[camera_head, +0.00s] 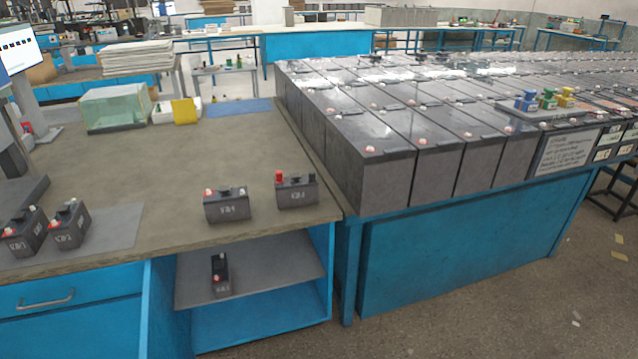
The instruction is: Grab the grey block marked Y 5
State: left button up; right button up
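Several small dark grey blocks with white marks stand on the brown workbench (150,185). One block (297,193) with a red post stands near the bench's right edge; its mark is small and looks like Y 5, but I cannot read it surely. Another block (226,206) stands just left of it. Two more blocks, the left one (24,234) and its neighbour (69,226), stand on a grey mat at the left. One block (220,275) stands on the shelf below the bench top. Neither gripper is in view.
Rows of large dark batteries (390,140) fill the blue-fronted table at the right. A glass tank (113,109), a yellow item (185,111) and a monitor (17,45) stand on the bench's far and left parts. The bench middle is clear.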

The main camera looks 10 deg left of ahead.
aim_at(296, 189)
jog(key=i+l, duration=0.25)
jog(key=i, duration=0.2)
jog(key=i+l+u, duration=0.1)
jog(key=i+l, duration=0.2)
jog(key=i, duration=0.2)
